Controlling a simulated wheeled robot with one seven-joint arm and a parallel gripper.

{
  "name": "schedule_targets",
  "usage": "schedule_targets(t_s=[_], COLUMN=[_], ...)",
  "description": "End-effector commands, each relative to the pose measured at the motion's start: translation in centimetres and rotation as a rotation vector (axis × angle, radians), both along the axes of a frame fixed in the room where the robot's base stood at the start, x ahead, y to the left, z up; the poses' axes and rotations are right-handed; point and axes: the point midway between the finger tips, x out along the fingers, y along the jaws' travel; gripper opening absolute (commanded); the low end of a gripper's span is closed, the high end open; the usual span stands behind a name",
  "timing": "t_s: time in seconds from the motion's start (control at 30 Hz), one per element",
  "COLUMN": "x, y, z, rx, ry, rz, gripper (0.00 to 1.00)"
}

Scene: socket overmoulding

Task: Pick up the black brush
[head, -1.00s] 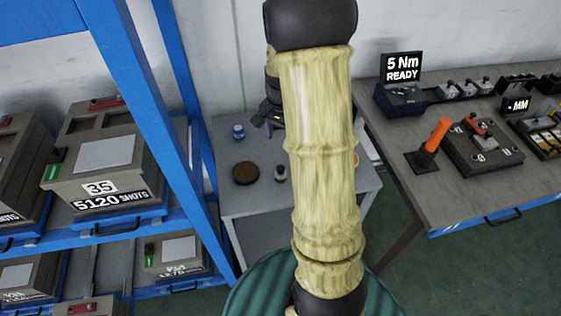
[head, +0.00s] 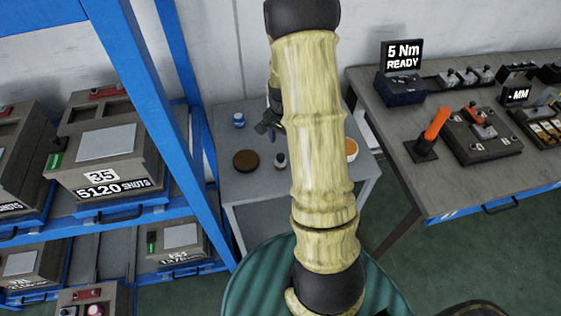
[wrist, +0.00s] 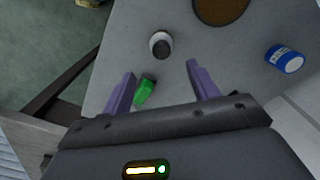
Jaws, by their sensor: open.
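My gripper (wrist: 161,70) is open in the wrist view, its two purple fingers apart over the grey table (wrist: 118,58). A small green piece (wrist: 146,88) shows between the fingers, nearer the left one; I cannot tell what it belongs to. Just beyond the fingertips is a small pale round item with a dark top (wrist: 161,46); it also shows in the head view (head: 280,159). No brush is clearly recognisable; this dark-topped item may be it, but I cannot tell. In the head view my gripper (head: 265,128) is partly hidden behind my arm, above the table's back part.
A brown round disc with a dark rim (head: 245,161) and a blue-and-white jar (head: 239,120) stand on the small table. A white bowl with orange inside (head: 351,150) is at its right. A blue rack (head: 172,120) stands left, a workbench (head: 400,180) right.

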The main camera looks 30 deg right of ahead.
Motion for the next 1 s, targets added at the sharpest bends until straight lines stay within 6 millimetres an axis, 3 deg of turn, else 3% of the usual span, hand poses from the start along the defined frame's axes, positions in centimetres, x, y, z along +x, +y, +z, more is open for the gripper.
schedule_targets(t_s=[0.2, 0.67, 1.0], x=[0.0, 0.0, -0.1], y=[0.0, 0.1, 1.0], z=[-3.4, -4.2, -8.4], rx=[0.001, 0.000, 0.002], ry=[0.002, 0.000, 0.003], rz=[0.000, 0.001, 0.001], gripper=[0.60, 0.60, 0.60])
